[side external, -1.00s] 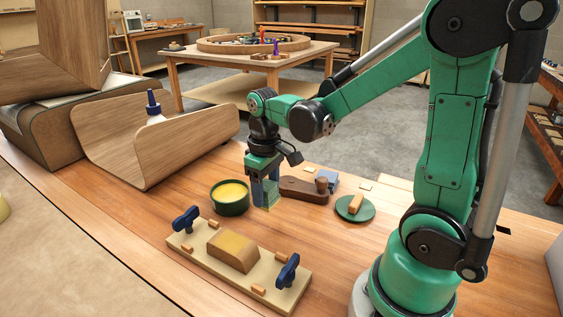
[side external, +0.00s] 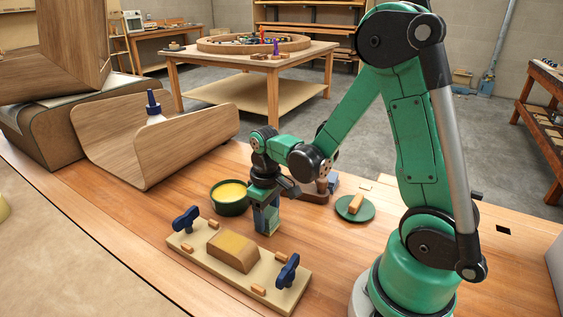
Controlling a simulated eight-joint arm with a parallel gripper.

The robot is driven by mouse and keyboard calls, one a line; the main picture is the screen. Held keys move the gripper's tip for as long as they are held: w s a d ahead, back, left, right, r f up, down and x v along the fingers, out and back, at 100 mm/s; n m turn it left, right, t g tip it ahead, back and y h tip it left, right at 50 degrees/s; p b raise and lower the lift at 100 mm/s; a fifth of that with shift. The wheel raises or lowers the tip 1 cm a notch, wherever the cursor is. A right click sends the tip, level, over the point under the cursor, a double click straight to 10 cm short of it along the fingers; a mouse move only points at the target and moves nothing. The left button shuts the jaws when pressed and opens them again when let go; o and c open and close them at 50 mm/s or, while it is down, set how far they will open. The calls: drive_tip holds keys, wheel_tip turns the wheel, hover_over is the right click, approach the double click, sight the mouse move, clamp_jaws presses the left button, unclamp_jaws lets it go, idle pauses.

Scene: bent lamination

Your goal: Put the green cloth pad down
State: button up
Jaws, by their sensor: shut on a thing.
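My gripper (side external: 267,224) points straight down and is shut on the green cloth pad (side external: 272,220). Only a small part of the pad shows between the blue-grey fingers. The fingertips are low over the wooden bench, just right of the green bowl (side external: 231,209) of yellow stuff and behind the pale clamping board (side external: 205,259). I cannot tell whether the pad touches the bench.
The board carries a curved wooden block (side external: 233,251) and two blue knobs (side external: 287,271). A green dish (side external: 355,209) with a wooden piece stands to the right. A dark wooden tool (side external: 313,192) lies behind my gripper. Bent wood panels (side external: 165,145) stand at left.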

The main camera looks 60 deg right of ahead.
sight(267, 211)
drive_tip(key=o, duration=1.2)
drive_tip(key=shift+f, duration=0.1)
wheel_tip(267, 211, up, 12)
drive_tip(key=shift+s+a+r+t, duration=0.1)
drive_tip(key=shift+s+a+t, duration=0.2)
drive_tip(key=shift+a+t, duration=0.9)
drive_tip(key=shift+s+a+r+t, duration=0.1)
drive_tip(key=shift+s+a+t, duration=0.15)
drive_tip(key=shift+a+t, duration=0.9)
drive_tip(key=shift+s+a+r+t, duration=0.1)
drive_tip(key=shift+s+a+t, duration=0.2)
drive_tip(key=shift+a+t, duration=0.9)
drive_tip(key=shift+d, duration=0.1)
